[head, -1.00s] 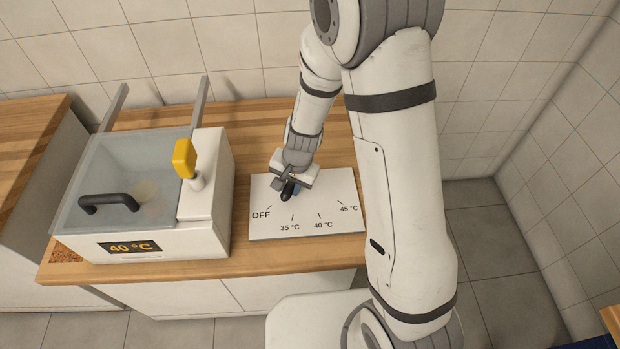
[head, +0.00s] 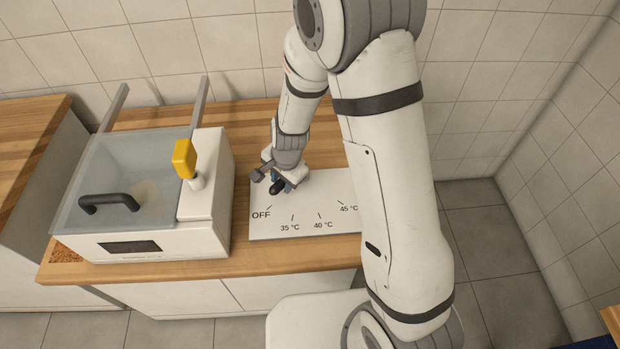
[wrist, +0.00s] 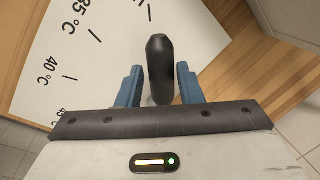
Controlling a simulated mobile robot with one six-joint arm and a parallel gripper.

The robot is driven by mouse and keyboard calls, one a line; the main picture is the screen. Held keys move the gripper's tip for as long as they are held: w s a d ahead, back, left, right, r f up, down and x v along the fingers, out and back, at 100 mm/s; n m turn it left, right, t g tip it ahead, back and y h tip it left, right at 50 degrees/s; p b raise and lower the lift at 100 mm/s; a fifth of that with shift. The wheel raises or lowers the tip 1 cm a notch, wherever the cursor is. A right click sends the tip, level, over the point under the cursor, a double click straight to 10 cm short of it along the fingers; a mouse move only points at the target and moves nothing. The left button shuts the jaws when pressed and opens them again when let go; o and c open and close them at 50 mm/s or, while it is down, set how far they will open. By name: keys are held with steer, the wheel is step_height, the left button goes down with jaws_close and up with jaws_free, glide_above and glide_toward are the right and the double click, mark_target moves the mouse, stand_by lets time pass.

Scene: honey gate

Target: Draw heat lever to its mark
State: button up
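The heat lever (wrist: 159,68) is a rounded black handle on a white dial plate (head: 296,228) marked OFF, 35 °C, 40 °C and 45 °C. In the head view the lever (head: 277,188) points toward the OFF mark, at the plate's upper left. My gripper (wrist: 159,85) has its two blue fingers on either side of the lever, with slim gaps showing, so it looks open around it. In the head view my gripper (head: 283,183) is low over the plate and hides the lever's base.
Left of the plate stands a white box with a clear lid (head: 130,170), a black handle (head: 109,202), a yellow-topped knob (head: 185,158) and a dark display (head: 130,247). The wooden counter (head: 190,268) is clear in front of the plate.

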steer(key=shift+o, duration=1.4)
step_height(320, 180, up, 7)
steer(key=s+d+p, duration=0.1)
steer(key=p, duration=0.4)
steer(key=shift+p, duration=0.3)
